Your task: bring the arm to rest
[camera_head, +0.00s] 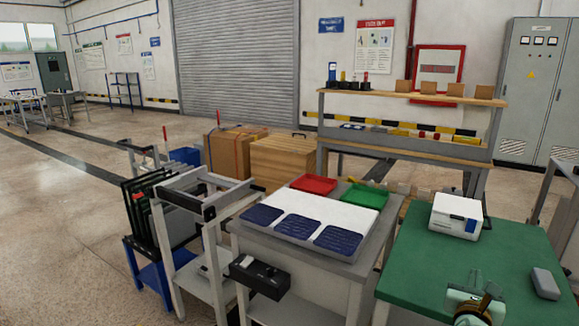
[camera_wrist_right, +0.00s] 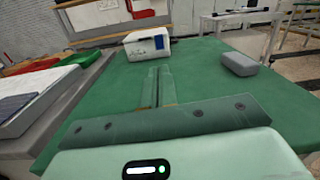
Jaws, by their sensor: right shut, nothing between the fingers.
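My right gripper (camera_head: 474,306) shows at the bottom right of the head view, in front of the green-topped table (camera_head: 415,250). In the right wrist view its two slim fingers (camera_wrist_right: 158,80) lie side by side, shut with nothing between them, with the green table top behind. I cannot tell its exact height over the table. My left gripper and arm are not in view.
A white box with a blue patch (camera_head: 455,215) and a grey rounded block (camera_head: 545,283) stand on the green table. To the left, a white board with dark blue trays (camera_head: 338,238), a red tray (camera_head: 313,184) and a green tray (camera_head: 364,195) lie on a grey table.

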